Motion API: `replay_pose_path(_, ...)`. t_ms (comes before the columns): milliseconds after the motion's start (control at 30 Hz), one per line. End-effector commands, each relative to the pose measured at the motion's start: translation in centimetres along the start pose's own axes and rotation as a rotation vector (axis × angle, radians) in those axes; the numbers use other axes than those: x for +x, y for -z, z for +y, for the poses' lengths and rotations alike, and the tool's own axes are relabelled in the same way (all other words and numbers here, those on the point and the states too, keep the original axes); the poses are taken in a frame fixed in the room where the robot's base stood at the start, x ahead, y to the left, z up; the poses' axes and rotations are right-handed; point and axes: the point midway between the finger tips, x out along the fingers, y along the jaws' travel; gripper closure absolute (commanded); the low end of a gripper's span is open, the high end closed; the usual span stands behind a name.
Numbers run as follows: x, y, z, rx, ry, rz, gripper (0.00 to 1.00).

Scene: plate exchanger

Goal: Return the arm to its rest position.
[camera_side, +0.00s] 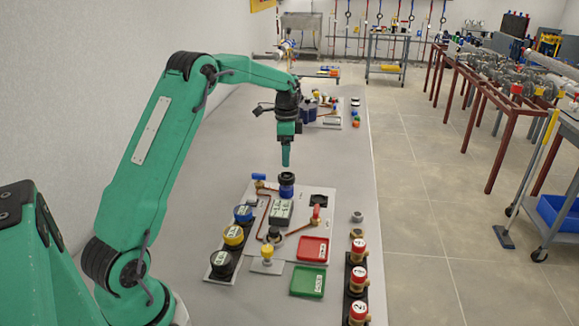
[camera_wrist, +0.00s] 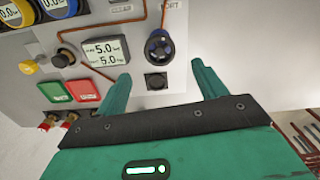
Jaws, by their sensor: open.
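My gripper (camera_side: 286,163) hangs pointing down from my green arm, above the panel. It is open, and its two green fingers are spread apart with nothing between them in the wrist view (camera_wrist: 163,82). In the side view a blue and black knob (camera_side: 286,186) stands just below the fingertips, with a small gap visible. In the wrist view this knob (camera_wrist: 160,47) lies beyond the fingertips. My arm is extended out over the bench.
The panel (camera_side: 318,196) carries a display box (camera_side: 281,211) and a red-handled valve (camera_side: 316,216). Red (camera_side: 312,249) and green (camera_side: 308,281) trays lie in front. Several round gauges (camera_side: 234,236) line the left, red-capped valves (camera_side: 360,276) the right. The bench left of the panel is clear.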

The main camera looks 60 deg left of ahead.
Motion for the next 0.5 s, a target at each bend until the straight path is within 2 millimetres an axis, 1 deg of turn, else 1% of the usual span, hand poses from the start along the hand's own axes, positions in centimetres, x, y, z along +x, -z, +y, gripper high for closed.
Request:
replay_pose_path(367,-0.19,0.02,0.06,-0.001,0.001,0.000,0.30)
replay_pose_path(500,-0.83,0.19,0.58,-0.010,0.007,0.004,0.30)
